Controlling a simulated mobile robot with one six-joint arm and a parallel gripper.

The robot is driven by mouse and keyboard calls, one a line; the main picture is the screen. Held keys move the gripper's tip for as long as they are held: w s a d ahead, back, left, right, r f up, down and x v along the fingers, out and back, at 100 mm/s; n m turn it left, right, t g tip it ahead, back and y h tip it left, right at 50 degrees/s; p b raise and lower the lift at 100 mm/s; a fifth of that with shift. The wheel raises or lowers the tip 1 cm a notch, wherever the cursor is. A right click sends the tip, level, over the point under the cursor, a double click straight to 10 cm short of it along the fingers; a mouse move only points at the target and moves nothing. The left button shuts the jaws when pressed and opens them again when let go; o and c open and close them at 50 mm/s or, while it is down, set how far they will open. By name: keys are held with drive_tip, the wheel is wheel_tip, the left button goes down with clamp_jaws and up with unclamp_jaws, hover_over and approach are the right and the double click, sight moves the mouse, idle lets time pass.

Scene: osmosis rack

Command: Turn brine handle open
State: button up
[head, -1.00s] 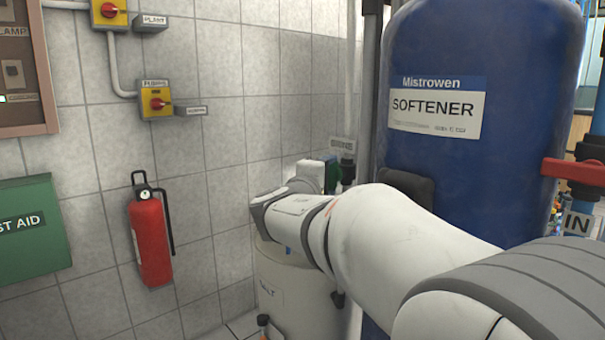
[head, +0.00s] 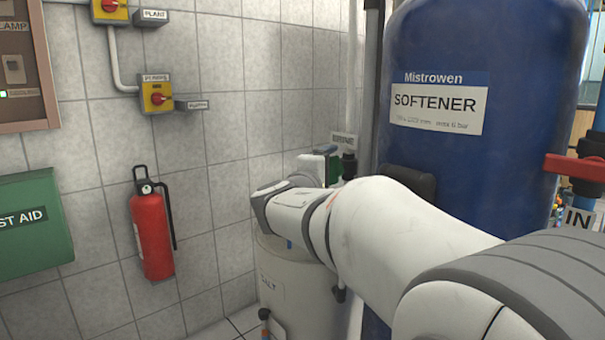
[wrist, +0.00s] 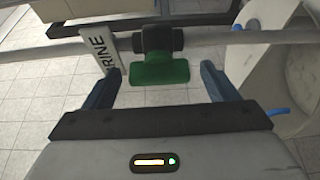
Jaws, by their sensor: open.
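The brine handle (wrist: 160,73) is a green bar on a black valve body (wrist: 158,39) set in a grey pipe in the wrist view. It lies crosswise, roughly in line with the pipe. My gripper (wrist: 158,82) is open, with one dark finger on each side of the handle and clear gaps between. The fingertips reach about the level of the handle; contact is not visible. A BRINE tag (wrist: 102,48) hangs left of the valve, close to the left finger. In the head view a bit of green (head: 333,170) shows beyond my arm; my fingers are hidden there.
The white salt tank (head: 285,285) stands below my forearm. The blue softener vessel (head: 470,70) stands close on the right, with a red-handled IN valve (head: 575,167). A fire extinguisher (head: 151,232) and a first aid box (head: 30,225) are on the tiled wall at left.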

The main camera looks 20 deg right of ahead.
drive_tip(key=v, duration=0.8)
drive_tip(key=shift+p, duration=0.45)
